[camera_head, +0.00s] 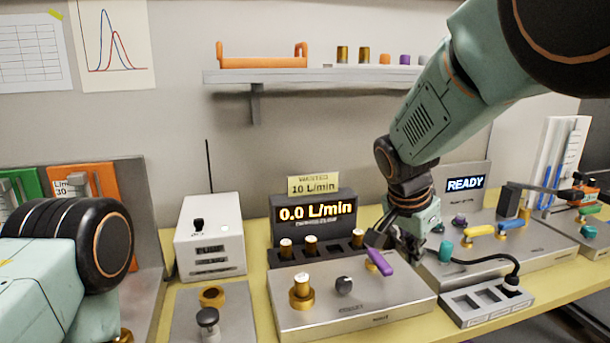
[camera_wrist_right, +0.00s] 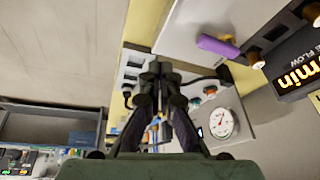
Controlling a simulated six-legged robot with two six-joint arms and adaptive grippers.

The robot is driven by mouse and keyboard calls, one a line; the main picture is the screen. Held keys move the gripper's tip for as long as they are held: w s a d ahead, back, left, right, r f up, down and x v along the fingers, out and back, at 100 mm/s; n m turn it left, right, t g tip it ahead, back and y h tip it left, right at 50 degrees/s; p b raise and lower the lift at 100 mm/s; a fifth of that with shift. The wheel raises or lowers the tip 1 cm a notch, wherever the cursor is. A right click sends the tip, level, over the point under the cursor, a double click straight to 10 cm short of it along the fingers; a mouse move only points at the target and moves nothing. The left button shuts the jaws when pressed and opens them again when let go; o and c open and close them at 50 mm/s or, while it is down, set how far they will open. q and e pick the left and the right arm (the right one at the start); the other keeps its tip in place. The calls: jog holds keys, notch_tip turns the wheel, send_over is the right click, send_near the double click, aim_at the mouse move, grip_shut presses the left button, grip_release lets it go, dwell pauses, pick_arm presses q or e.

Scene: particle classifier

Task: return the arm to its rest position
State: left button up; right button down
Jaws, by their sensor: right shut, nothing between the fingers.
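My right arm reaches in from the upper right in the head view. Its gripper (camera_head: 408,246) hangs low over the bench, between the panel with the purple lever (camera_head: 379,262) and the instrument with the READY display (camera_head: 465,184). In the right wrist view the fingers of my right gripper (camera_wrist_right: 160,72) come together with nothing between them. The purple lever also shows in the wrist view (camera_wrist_right: 218,46), apart from the fingers. My left arm shows at the left edge of the head view; its gripper is out of sight.
The flow display (camera_head: 316,211) reads 0.0 L/min under a "WANTED 10 L/min" card. A white box with an antenna (camera_head: 210,235) stands left of it. A small socket block with a black cable (camera_head: 486,303) lies close to my right gripper. A wall shelf (camera_head: 290,76) is above.

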jog(key=s+f+n+t+y, duration=0.1)
jog(key=f+n, duration=0.2)
jog(key=f, duration=0.2)
jog(key=s+f+n, duration=0.1)
jog(key=f+n, duration=0.2)
jog(key=f, duration=0.2)
jog(key=s+f+n+t+y, duration=0.1)
jog(key=f+n, duration=0.1)
jog(key=f, duration=0.2)
jog(key=shift+s+d+f+n+t+y, duration=0.1)
jog(key=shift+s+f+n+t+y, duration=0.2)
jog(key=shift+s+f+n, duration=0.1)
pick_arm(q)
jog(key=shift+w, duration=0.2)
pick_arm(e)
jog(key=s+d+f+g, duration=0.1)
jog(key=s+f+g, duration=0.1)
jog(key=s+f, duration=0.4)
jog(key=s+d+f+n+g, duration=0.1)
jog(key=s+f, duration=0.5)
jog(key=s, duration=1.1)
jog(key=s+d+f+g, duration=0.1)
jog(key=s+f+g, duration=0.1)
jog(key=s+f, duration=0.4)
jog(key=s, duration=0.5)
jog(key=shift+s+n+g, duration=0.3)
jog(key=shift+n, duration=0.1)
pick_arm(q)
jog(key=shift+o, duration=0.5)
